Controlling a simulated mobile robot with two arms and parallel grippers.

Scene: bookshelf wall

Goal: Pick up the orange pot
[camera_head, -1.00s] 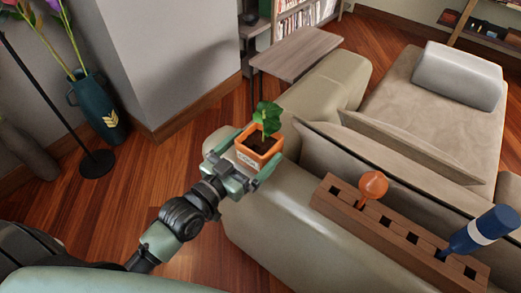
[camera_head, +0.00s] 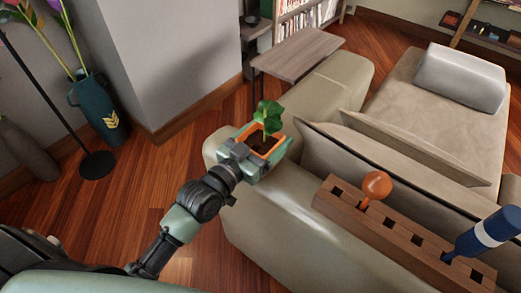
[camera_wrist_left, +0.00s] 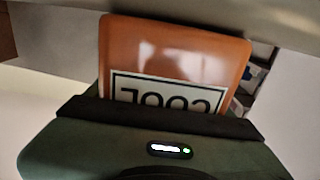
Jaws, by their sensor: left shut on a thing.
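The small orange pot (camera_head: 268,149) holds dark soil and a green leafy plant (camera_head: 268,115). My left gripper (camera_head: 264,144) is shut on it, with a finger on each side, at the end of the beige sofa's arm (camera_head: 285,205). The head view does not clearly show whether the pot touches the sofa. In the left wrist view the pot (camera_wrist_left: 180,50) fills the space in front of the gripper, its "COOL" label appearing upside down. The gripper body hides the pot's near side in the head view. My right gripper is not in view.
A wooden block with square holes (camera_head: 400,240) lies along the sofa, with an orange-topped piece (camera_head: 376,186) and a blue-and-white one (camera_head: 485,232). A small side table (camera_head: 298,53) stands behind. A dark vase (camera_head: 98,108) and lamp base (camera_head: 97,164) stand left.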

